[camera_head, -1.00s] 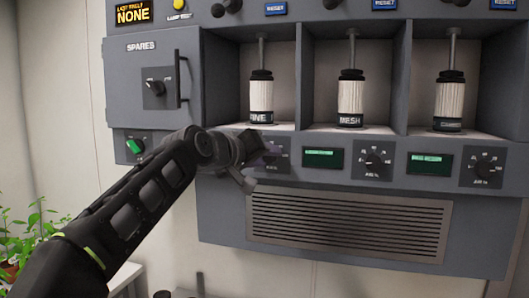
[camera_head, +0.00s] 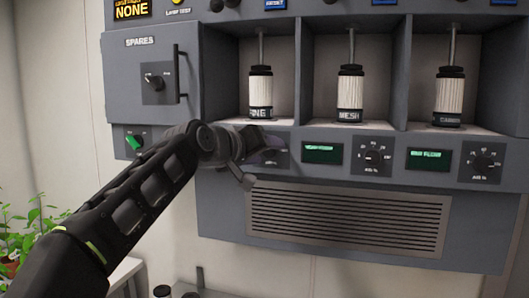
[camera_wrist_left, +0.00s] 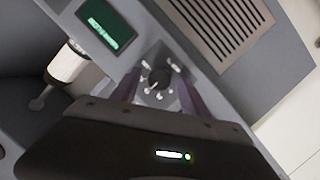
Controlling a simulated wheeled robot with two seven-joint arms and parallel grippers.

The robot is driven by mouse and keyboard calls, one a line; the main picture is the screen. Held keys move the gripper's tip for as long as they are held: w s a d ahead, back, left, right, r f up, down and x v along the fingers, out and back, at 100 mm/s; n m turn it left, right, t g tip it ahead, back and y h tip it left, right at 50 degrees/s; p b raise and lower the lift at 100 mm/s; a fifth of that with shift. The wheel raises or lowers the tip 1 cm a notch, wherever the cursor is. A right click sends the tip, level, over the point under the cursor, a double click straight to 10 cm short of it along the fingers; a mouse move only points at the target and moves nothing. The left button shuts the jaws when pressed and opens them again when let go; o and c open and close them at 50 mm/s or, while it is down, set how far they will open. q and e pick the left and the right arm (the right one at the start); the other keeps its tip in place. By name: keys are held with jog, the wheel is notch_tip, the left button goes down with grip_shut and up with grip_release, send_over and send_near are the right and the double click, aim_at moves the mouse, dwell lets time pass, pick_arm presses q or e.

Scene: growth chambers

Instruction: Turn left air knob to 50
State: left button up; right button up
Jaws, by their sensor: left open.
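The left air knob is a dark round knob on a dial plate with white marks. It shows in the left wrist view (camera_wrist_left: 157,79), but in the head view my left gripper (camera_head: 262,158) covers most of it. In the left wrist view the two purplish fingers of my open left gripper (camera_wrist_left: 154,88) stand on either side of the knob, with gaps showing. I cannot tell how far the fingertips are from the panel. The number the knob points at is too small to read. My right gripper is not in view.
Two similar air knobs, the middle (camera_head: 374,157) and right (camera_head: 482,163), sit farther along the panel beside green displays (camera_head: 322,153). Above are bays with white filter cylinders (camera_head: 349,93). A vented grille (camera_head: 345,220) lies below, and a spares door (camera_head: 152,85) is at the left.

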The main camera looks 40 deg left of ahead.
pick_arm(q)
jog(key=shift+s, duration=0.1)
jog(key=a+b+v, duration=0.1)
jog(key=b+v, duration=0.1)
jog(key=v, duration=0.5)
jog(key=shift+s+d, duration=0.3)
jog(key=shift+d, duration=0.25)
jog(key=shift+r, duration=0.1)
